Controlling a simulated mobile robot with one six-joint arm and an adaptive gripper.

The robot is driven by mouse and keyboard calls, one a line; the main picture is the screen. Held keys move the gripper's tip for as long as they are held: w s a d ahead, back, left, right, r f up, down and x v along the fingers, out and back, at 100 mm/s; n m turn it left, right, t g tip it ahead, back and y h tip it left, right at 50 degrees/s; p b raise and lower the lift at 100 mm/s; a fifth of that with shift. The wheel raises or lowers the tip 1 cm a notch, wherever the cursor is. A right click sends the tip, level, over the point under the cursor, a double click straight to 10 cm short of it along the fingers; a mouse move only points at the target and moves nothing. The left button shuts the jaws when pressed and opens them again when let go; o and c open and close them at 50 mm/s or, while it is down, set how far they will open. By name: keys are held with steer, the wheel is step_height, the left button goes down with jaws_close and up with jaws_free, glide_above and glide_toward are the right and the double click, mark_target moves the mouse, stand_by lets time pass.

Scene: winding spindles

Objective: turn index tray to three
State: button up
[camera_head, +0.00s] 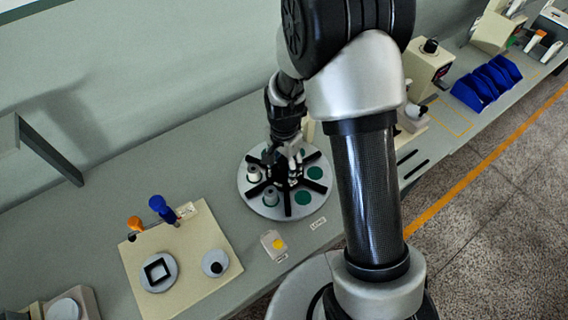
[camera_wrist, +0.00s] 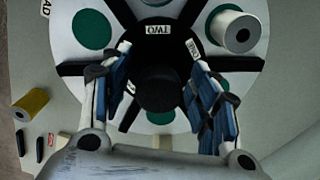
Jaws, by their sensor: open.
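The index tray (camera_head: 302,212) is a round pale disc with black spokes, green round spots and grey-white spools (camera_head: 271,197), on the bench in the head view. It also fills the upper wrist view (camera_wrist: 64,38). My gripper (camera_wrist: 158,62) is open over the hub, one finger on each side. Whether the fingers touch it I cannot tell. In the head view my gripper (camera_head: 286,160) hides part of the hub.
A LOAD label (camera_head: 318,222) lies at the tray's front edge. A small block with a yellow piece (camera_head: 274,245) is near it. A beige board (camera_head: 190,275) with blue- and orange-handled tools is left. Blue bins (camera_head: 487,82) stand far right. A wall is behind the bench.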

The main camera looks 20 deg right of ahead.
step_height(320, 180, up, 12)
stand_by(0.6)
stand_by(0.4)
